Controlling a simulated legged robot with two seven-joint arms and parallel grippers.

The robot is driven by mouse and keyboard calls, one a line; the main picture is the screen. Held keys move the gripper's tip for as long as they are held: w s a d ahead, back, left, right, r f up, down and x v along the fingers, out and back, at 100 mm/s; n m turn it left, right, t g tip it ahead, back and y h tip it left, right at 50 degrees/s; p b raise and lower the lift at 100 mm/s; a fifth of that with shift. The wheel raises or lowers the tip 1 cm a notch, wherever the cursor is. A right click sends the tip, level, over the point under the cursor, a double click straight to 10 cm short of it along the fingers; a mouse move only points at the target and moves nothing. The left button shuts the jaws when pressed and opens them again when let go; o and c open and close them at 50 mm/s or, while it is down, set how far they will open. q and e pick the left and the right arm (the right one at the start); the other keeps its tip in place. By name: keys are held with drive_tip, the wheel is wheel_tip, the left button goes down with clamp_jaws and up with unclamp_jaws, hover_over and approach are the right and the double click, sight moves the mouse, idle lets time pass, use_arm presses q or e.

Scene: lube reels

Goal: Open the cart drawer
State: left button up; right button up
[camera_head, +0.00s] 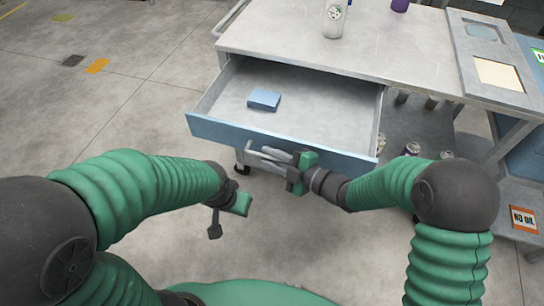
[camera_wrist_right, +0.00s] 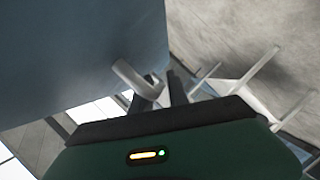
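The cart drawer (camera_head: 325,105) is pulled well out of the cart (camera_head: 300,38), and its inside shows. Its blue front (camera_head: 225,130) faces me; it also fills the upper left of the right wrist view (camera_wrist_right: 75,50). My right gripper (camera_head: 268,158) is at the lower middle of this front, with pale bars beside it. In the wrist view, pale and dark bars cross close to the drawer front; I cannot tell whether the fingers are closed on a handle.
A blue box (camera_head: 264,99) lies in the drawer. A white bottle (camera_head: 335,18) and a purple item (camera_head: 400,4) stand on the cart top. Cans (camera_head: 411,149) sit on the lower shelf right of the drawer.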

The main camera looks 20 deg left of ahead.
idle(0.3)
drive_tip(key=shift+d+r, duration=0.1)
drive_tip(key=shift+d, duration=0.25)
drive_tip(key=p+v, duration=0.2)
drive_tip(key=v, duration=1.4)
drive_tip(key=shift+s, duration=0.15)
